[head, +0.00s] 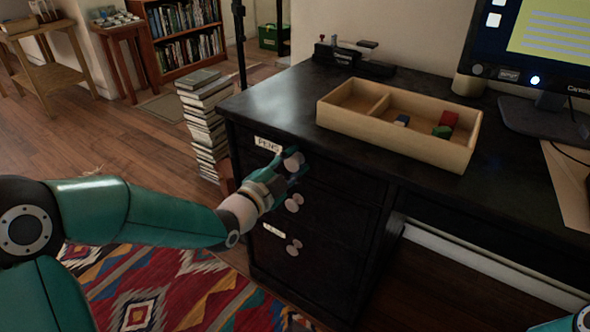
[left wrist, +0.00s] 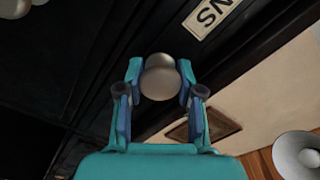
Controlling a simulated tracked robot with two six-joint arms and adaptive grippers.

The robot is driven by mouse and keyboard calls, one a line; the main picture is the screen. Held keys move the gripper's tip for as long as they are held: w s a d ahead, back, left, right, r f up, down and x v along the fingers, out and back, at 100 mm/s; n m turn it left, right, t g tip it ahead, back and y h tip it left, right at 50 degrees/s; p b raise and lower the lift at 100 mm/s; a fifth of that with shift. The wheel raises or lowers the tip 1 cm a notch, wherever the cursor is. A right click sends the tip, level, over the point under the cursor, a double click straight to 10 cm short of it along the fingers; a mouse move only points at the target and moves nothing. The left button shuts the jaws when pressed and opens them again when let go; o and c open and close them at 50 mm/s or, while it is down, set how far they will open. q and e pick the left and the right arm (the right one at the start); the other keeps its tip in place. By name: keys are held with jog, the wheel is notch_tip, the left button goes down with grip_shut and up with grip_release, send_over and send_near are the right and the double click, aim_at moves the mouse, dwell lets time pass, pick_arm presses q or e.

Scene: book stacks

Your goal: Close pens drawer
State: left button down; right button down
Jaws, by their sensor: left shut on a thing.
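The pens drawer is the top drawer of the black desk, with a white label reading PENS (head: 267,145). The label's end letters also show in the left wrist view (left wrist: 212,14). Its round metal knob (head: 293,161) is on the drawer front. My left gripper (head: 289,168) is at this knob, and the left wrist view shows the knob (left wrist: 160,76) held between the two fingers. I cannot tell from these views how far the drawer stands out. My right gripper is not in view.
Lower drawers have similar knobs (head: 294,203). A wooden tray (head: 396,135) with small coloured blocks sits on the desk (head: 290,95). A book stack (head: 204,125) stands on the floor left of the desk. A patterned rug (head: 165,290) lies in front.

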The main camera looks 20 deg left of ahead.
pick_arm(q)
jog(key=c, duration=0.7)
grip_release()
jog(key=shift+w+d, duration=0.15)
jog(key=shift+w, duration=0.05)
jog(key=shift+s, duration=0.15)
jog(key=shift+v, duration=3.9)
